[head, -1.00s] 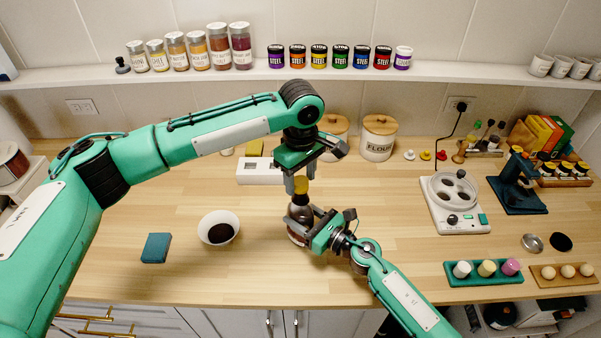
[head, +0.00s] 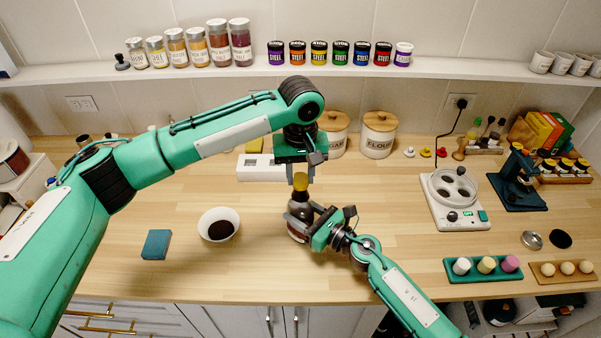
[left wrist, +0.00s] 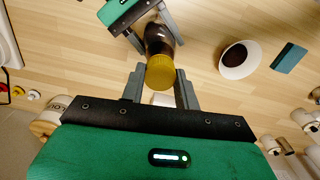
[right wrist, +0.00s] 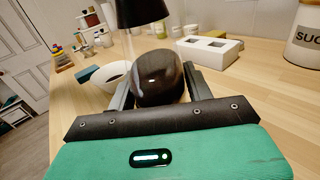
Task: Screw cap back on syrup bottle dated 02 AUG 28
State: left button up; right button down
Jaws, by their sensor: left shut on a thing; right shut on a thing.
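The syrup bottle (head: 299,207), dark brown with a pale label, stands upright on the counter. It also shows in the left wrist view (left wrist: 160,40) and the right wrist view (right wrist: 156,78). No date can be read. My right gripper (head: 305,222) is shut on the bottle's body from the right. The yellow cap (head: 301,184) is at the bottle's top, between the fingers of my left gripper (head: 300,177), which points down from above. The cap (left wrist: 161,74) lines up with the bottle's neck; how tightly it sits I cannot tell.
A white bowl with dark contents (head: 234,217) and a teal block (head: 156,244) lie to the left. A white block with holes (head: 259,170) and canisters (head: 379,137) stand behind. A white appliance (head: 455,200) is at right.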

pick_arm(q)
jog(key=m, duration=1.2)
jog(key=shift+m, duration=0.3)
jog(key=m, duration=1.3)
jog(key=shift+m, duration=0.4)
jog(key=o, duration=1.1)
jog(key=shift+r, duration=2.25)
